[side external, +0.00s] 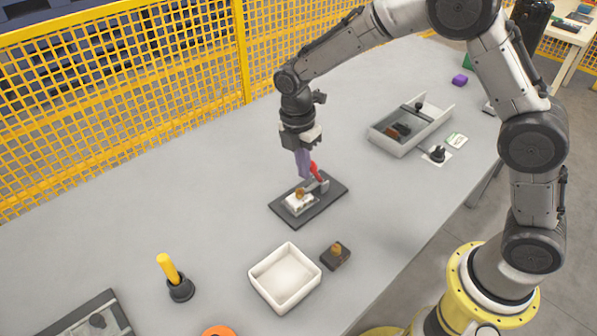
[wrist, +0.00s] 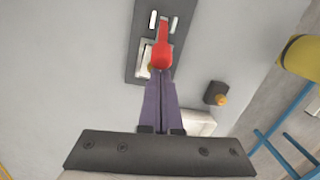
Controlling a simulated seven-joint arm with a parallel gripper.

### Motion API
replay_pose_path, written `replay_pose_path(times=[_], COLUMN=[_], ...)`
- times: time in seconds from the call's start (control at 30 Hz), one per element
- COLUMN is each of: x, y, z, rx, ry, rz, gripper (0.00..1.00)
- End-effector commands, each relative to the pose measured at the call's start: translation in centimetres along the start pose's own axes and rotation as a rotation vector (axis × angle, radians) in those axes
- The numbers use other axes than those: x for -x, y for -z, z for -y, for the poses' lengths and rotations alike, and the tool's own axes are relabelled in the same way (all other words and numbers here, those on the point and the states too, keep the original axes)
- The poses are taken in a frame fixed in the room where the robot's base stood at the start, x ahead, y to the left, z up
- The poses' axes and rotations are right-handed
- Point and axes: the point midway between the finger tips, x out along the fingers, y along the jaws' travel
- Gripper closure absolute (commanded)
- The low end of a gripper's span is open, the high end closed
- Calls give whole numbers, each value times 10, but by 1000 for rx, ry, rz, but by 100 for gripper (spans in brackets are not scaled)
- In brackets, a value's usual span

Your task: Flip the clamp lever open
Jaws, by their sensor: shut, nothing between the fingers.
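The clamp lever has a red handle (side external: 315,171) that stands raised and tilted over the clamp on a dark base plate (side external: 335,190). In the wrist view the red handle (wrist: 162,48) lies just beyond my fingertips. A white block (side external: 298,205) with a brown knob on top sits on the plate beside the lever. My gripper (side external: 305,178) points down over the plate, its purple fingers shut and empty. The fingertips (wrist: 160,75) are right beside the red handle; I cannot tell whether they touch it. The fingers hide part of the clamp in the wrist view.
A white bin (side external: 257,278) and a dark block with a brown knob (side external: 338,254) are in front of the plate. A grey tray (side external: 395,148) with dark parts lies behind right. A yellow-handled tool (side external: 170,270) stands front left. A yellow fence (side external: 130,85) borders the table.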

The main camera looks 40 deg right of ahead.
Motion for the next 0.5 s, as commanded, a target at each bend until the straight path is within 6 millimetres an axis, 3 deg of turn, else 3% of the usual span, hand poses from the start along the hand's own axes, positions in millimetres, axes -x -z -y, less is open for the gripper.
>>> replay_pose_path(times=[0.5], x=[2], y=[-3], z=[0], rx=[-1], ry=[-6], rz=[-34], gripper=[100])
